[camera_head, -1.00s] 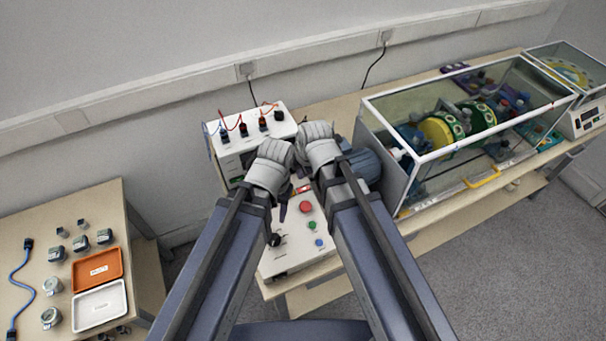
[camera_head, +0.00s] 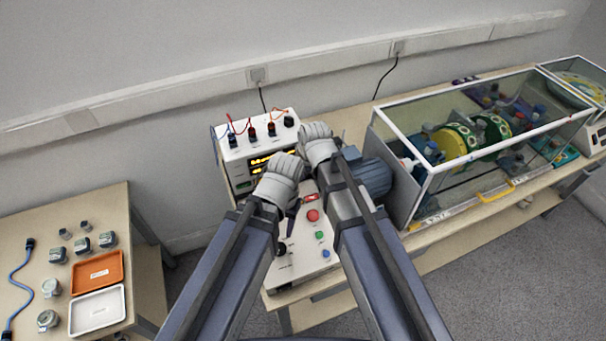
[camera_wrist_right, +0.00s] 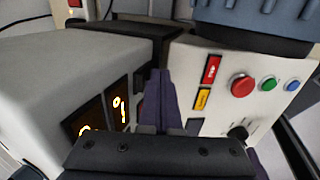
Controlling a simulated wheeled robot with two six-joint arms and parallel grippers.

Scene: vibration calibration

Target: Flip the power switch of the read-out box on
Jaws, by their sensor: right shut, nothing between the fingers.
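The read-out box (camera_head: 238,151) is a white box with coloured leads on top, at the back of the bench. Its front displays (camera_head: 262,162) glow yellow, and they also show in the right wrist view (camera_wrist_right: 120,105). My right gripper (camera_wrist_right: 160,75) is shut and empty, its dark fingers close to the box's front; contact cannot be told. A small dark reddish part beside the fingers (camera_wrist_right: 139,105) may be the power switch, mostly hidden. In the head view my right fingertips are hidden behind my arm. My left gripper (camera_head: 293,212) hangs over the control panel; its opening is unclear.
The control panel (camera_head: 290,272) with red, green and blue buttons and a black knob stands in front of the box. A blue motor (camera_head: 374,178) and a glass-walled enclosure (camera_head: 410,190) lie to the right. A side table (camera_head: 145,285) with trays is at left.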

